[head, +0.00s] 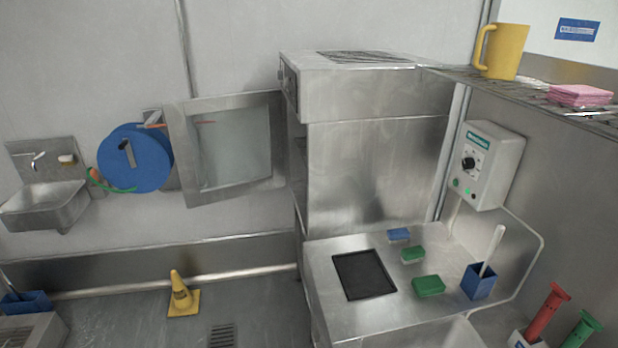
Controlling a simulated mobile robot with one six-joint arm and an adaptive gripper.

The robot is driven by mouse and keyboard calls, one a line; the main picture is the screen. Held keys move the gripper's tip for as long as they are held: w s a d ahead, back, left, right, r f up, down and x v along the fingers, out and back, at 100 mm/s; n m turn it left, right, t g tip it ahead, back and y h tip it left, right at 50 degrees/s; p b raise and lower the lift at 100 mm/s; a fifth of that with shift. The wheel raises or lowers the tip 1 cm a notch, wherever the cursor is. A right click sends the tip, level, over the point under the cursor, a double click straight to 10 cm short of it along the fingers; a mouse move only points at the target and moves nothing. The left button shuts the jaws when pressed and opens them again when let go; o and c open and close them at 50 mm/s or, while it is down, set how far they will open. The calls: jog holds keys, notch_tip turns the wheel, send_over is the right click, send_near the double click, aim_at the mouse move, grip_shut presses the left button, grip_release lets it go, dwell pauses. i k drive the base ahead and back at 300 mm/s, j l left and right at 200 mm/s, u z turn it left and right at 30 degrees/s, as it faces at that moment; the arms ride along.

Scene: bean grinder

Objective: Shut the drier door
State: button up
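The drier door (233,148) is a steel-framed panel with a pale glass window, left of the middle of the head view. It stands open, swung out to the left of a tall steel cabinet (380,170) that looks like the drier. Its right edge is close to the cabinet's left front side. The cabinet's opening faces left and is mostly hidden from this angle. My gripper is not in view.
A blue hose reel (135,158) and a steel sink (44,203) are on the wall left of the door. A yellow cone (182,295) stands on the floor below. A steel counter (325,270) with sponges and a black mat is at the right.

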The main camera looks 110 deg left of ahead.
aim_at(175, 112)
jog(key=u, duration=3.3)
jog(key=i+j, duration=0.8)
jog(key=i, duration=0.2)
jog(key=i+j+u, duration=0.1)
jog(key=i+j, duration=0.65)
jog(key=i, duration=0.3)
jog(key=i+j+u, duration=0.1)
jog(key=i+j, duration=0.25)
jog(key=i, duration=0.15)
